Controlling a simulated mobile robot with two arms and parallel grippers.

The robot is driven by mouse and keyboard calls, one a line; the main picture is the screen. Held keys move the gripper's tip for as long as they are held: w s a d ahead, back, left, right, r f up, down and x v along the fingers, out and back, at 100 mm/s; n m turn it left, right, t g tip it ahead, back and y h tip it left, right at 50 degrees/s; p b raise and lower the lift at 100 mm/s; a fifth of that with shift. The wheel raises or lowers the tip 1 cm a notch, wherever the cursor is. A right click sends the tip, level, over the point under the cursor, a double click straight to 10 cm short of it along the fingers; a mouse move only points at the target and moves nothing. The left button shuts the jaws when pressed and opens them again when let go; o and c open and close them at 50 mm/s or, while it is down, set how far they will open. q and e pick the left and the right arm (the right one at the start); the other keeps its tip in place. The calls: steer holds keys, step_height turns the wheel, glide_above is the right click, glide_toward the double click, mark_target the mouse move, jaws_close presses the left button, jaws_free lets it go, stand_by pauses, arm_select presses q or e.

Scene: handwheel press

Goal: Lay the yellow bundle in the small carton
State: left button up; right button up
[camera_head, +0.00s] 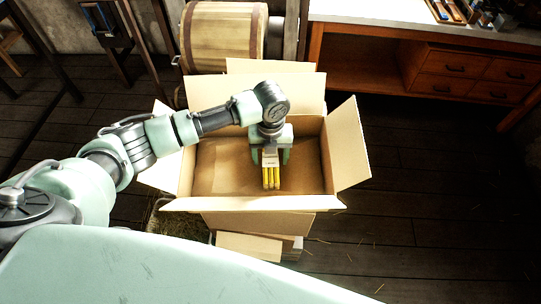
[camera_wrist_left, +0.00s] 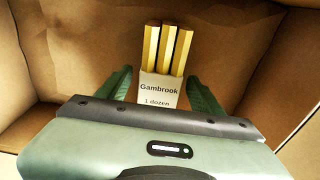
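The yellow bundle (camera_head: 271,178) is a few yellow sticks in a white sleeve, which reads "Gambrook 1 dozen" in the left wrist view (camera_wrist_left: 160,88). It is inside the open cardboard carton (camera_head: 317,203), right of its middle. It seems to lie on the carton's bottom, though its contact is hard to see. My left gripper (camera_head: 271,158) reaches down into the carton. Its green fingers (camera_wrist_left: 160,80) stand open on either side of the sleeve, with gaps visible. My right gripper is not in view.
The carton's flaps stick out on all sides, and another box (camera_head: 250,247) shows beneath it. A wooden barrel (camera_head: 222,38) is behind. A workbench with drawers (camera_head: 470,75) stands at the back right. The floor on the right is clear.

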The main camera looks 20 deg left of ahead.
mark_target(271, 157)
arm_select(q)
steer(key=shift+r, duration=0.25)
step_height(271, 157, up, 13)
steer(key=b, duration=0.1)
steer(key=shift+f, duration=0.15)
stand_by(0.4)
